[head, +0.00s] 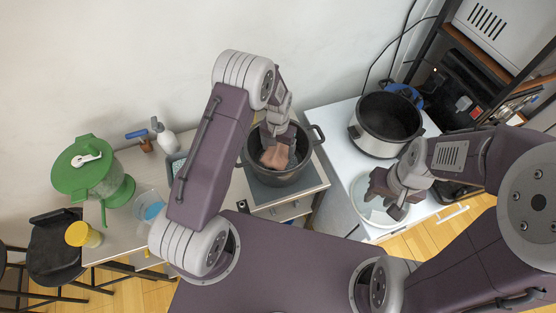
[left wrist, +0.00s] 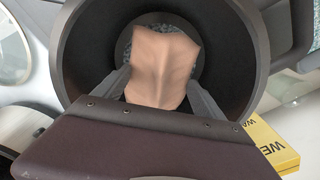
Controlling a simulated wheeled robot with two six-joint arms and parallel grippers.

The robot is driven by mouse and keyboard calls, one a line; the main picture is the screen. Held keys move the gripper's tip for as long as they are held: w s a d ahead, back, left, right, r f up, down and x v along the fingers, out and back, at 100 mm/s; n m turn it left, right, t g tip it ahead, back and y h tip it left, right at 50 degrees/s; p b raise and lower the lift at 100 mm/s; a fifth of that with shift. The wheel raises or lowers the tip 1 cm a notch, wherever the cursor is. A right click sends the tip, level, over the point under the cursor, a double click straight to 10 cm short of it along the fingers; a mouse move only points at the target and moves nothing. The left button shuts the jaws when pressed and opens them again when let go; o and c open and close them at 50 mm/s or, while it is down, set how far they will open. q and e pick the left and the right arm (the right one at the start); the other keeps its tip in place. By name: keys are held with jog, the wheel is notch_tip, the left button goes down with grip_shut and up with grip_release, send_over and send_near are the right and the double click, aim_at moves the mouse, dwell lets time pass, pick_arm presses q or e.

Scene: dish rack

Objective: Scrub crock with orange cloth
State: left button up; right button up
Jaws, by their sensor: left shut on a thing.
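A dark, deep pot (head: 305,167) with side handles, which looks like the crock, stands on a small stove at the center of the head view. The left wrist view looks down into the crock (left wrist: 75,55), with a grey speckled patch on its floor. My left gripper (head: 276,140) reaches into the crock from above, shut on the orange cloth (head: 274,157). The cloth (left wrist: 162,65) hangs between the fingers inside the crock; whether it touches the floor I cannot tell. My right gripper (head: 383,197) is open and empty above a round glass lid (head: 362,195).
A slow cooker (head: 382,142) with an empty dark inside stands on the white counter at right. A green-lidded jug (head: 88,172), a blue cup (head: 152,211) and a spray bottle (head: 165,137) are at left. A yellow box (left wrist: 270,148) lies beside the crock in the left wrist view.

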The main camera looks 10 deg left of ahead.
pick_arm(q)
notch_tip(320, 180, up, 13)
jog(key=p, duration=0.9)
